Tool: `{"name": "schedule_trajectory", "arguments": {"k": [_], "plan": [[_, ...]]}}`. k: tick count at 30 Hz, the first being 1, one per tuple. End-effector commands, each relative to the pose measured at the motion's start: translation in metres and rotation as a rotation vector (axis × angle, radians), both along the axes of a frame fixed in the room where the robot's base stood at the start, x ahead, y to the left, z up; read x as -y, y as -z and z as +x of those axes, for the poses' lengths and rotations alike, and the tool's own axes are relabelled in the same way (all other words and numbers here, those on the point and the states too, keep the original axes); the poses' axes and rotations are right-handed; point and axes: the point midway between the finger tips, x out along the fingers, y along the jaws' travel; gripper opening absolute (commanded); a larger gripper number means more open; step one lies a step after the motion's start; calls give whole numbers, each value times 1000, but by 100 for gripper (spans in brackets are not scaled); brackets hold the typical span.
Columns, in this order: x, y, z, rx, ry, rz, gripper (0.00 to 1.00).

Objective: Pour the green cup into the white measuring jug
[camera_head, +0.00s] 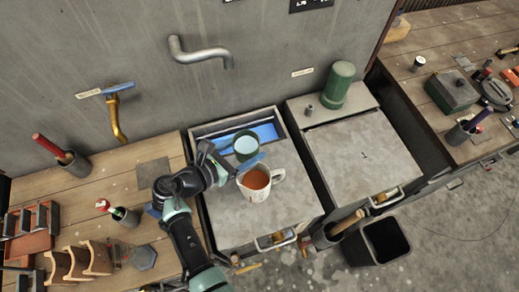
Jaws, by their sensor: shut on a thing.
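The green cup (236,141) is held by my gripper (240,157), near the back of the left grey cabinet. My gripper is shut on it. The cup's round opening faces the camera and shows a pale blue inside; whether it holds anything is unclear. The white measuring jug (254,194) stands upright on the cabinet top, just in front of the cup and slightly right. Its handle points right, and orange-brown liquid shows inside it. My gripper is at the jug's back left; part of the fingers is hard to make out.
A blue-lined recess (267,132) lies behind the cup in the left cabinet (285,205). A green cylinder (338,85) stands on the right cabinet (365,155). A wooden bench with tools (105,200) is at left. A black bin (386,242) stands at right.

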Motion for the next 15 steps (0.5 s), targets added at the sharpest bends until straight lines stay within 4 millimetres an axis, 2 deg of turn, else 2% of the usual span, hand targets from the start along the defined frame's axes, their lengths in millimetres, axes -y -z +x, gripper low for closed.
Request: {"name": "schedule_trajectory", "arguments": {"k": [1, 5, 15], "plan": [[-3, -10, 1, 2, 7, 0, 12], [-7, -16, 1, 3, 18, 3, 12], [-10, 2, 2, 41, 20, 95, 12]]}}
